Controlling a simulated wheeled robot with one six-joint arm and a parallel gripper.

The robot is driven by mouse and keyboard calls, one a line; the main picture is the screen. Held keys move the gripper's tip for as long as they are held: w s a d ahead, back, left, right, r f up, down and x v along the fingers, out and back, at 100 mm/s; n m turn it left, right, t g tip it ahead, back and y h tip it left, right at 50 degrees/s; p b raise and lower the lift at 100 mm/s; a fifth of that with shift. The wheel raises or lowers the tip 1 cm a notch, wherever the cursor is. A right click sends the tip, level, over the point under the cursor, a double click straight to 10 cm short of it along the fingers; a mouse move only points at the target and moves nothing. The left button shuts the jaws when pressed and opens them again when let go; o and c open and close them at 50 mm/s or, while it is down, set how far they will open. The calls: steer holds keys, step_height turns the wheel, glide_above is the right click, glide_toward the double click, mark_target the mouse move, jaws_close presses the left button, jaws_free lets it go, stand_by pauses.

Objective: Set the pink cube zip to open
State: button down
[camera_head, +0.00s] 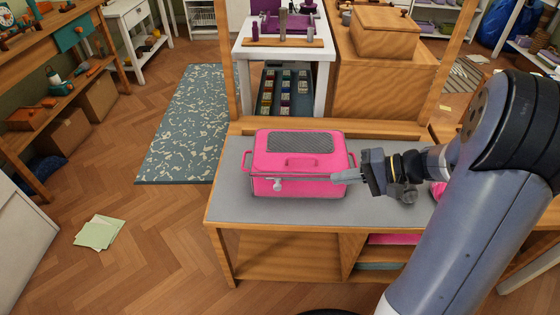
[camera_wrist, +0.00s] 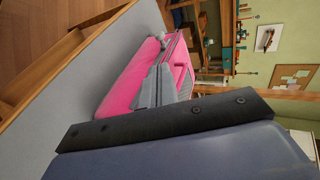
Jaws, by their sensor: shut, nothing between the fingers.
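The pink cube bag (camera_head: 300,163) stands upright on the grey bench top. It has a grey mesh panel on its lid, a handle on top and loops at both sides. A pale zip pull (camera_head: 277,184) shows on its front, left of the middle. My gripper (camera_head: 335,178) is shut and empty in front of the bag's right front corner, pointing left. I cannot tell whether it touches the bag. In the wrist view the pink bag (camera_wrist: 135,78) lies just beyond my gripper's fingers (camera_wrist: 158,82), which hide part of it.
The grey bench top (camera_head: 232,208) is clear left of the bag. Another pink thing (camera_head: 438,189) shows partly behind my arm at the right. A wooden ledge (camera_head: 330,127) runs along the bench's back. Pale papers (camera_head: 98,232) lie on the floor at the left.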

mark_target(278, 184)
steer(key=b+x, duration=0.3)
steer(key=x, duration=1)
steer(key=shift+a, duration=0.4)
steer(key=shift+f, duration=0.1)
steer(key=a+b, duration=0.2)
steer(key=a, duration=0.2)
steer(key=shift+d, duration=0.1)
